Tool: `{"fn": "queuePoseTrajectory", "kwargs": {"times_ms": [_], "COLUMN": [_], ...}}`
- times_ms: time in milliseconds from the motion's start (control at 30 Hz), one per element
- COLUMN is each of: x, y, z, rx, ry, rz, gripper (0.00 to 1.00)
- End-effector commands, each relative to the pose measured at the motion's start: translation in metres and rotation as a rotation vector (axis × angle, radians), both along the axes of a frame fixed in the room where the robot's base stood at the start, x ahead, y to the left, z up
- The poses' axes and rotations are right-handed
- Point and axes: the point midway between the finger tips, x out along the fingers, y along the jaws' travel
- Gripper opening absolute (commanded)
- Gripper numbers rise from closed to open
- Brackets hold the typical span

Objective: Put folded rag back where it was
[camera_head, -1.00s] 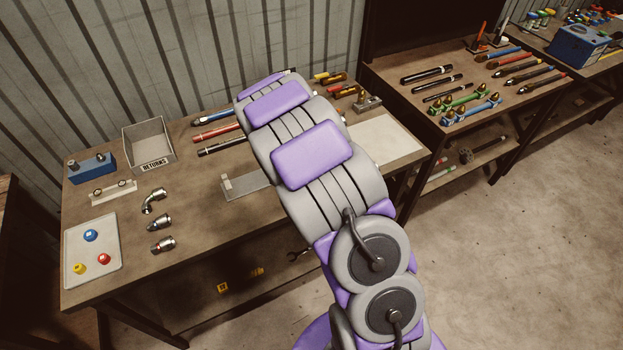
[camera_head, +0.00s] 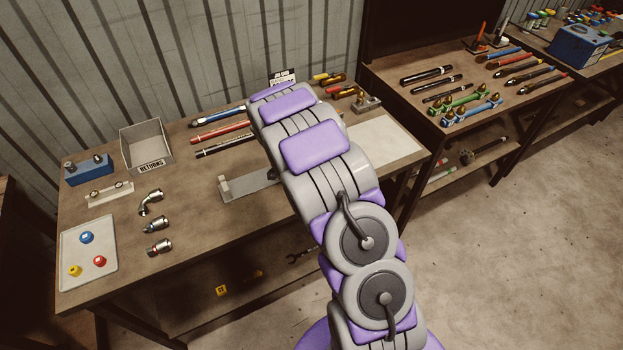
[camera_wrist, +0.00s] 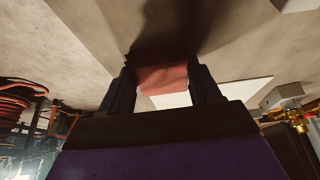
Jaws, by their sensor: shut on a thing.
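The folded rag (camera_wrist: 163,80) is a dull red cloth, seen in the wrist view between the two dark fingers of my gripper (camera_wrist: 163,70). The gripper is shut on it. A white mat (camera_wrist: 238,92) shows behind and to the right of the rag in that view. How far the rag is from the surface behind it, I cannot tell. In the head view my arm hides the gripper and the rag. There the white mat (camera_head: 392,143) lies on the right part of the workbench (camera_head: 190,250), just right of my arm.
The bench holds a returns bin (camera_head: 145,147), a blue block (camera_head: 88,171), a tray of coloured caps (camera_head: 75,268), several metal fittings (camera_head: 158,247), hoses (camera_head: 222,134) and a grey bracket (camera_head: 240,187). A job card (camera_head: 283,77) stands at the back. A second bench (camera_head: 455,150) stands right.

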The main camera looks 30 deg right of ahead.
Motion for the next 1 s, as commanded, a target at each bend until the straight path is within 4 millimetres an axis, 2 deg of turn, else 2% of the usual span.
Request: {"fn": "queuePoseTrajectory", "kwargs": {"times_ms": [67,100,333,667,767,1000], "x": [0.000,0.000,0.000,0.001,0.001,0.000], "y": [0.000,0.000,0.003,0.003,0.007,0.027], "z": [-0.001,-0.001,0.000,0.003,0.013,0.057], "rx": [0.000,-0.001,-0.003,-0.002,-0.002,-0.004], "ry": [0.000,0.000,-0.001,-0.002,-0.004,-0.005], "rz": [0.000,0.000,0.000,0.001,0.002,0.002], "gripper": [0.34,0.65,0.87,0.88,0.88,0.88]}}
